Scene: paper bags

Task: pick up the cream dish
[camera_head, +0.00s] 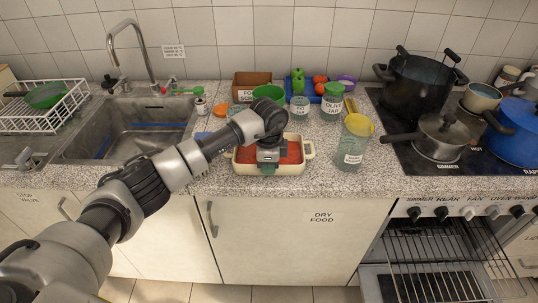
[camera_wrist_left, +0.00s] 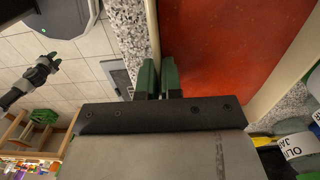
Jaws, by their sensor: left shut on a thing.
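The cream dish (camera_head: 290,170) is a rectangular baking dish with side handles and a red-orange filling. It stands on the counter near its front edge, left of a jar with a yellow lid. My left gripper (camera_head: 268,170) comes down over the middle of its front wall. In the left wrist view, the green fingers of this gripper (camera_wrist_left: 158,78) are closed on the cream wall of the dish (camera_wrist_left: 152,28), with the red surface (camera_wrist_left: 225,50) beside them. The dish appears level; I cannot tell whether it touches the counter.
The yellow-lidded jar (camera_head: 351,150) stands close on the right. The stove with pots (camera_head: 440,132) is farther right, the sink (camera_head: 130,125) left. Bare counter (camera_head: 215,183) lies left of the dish.

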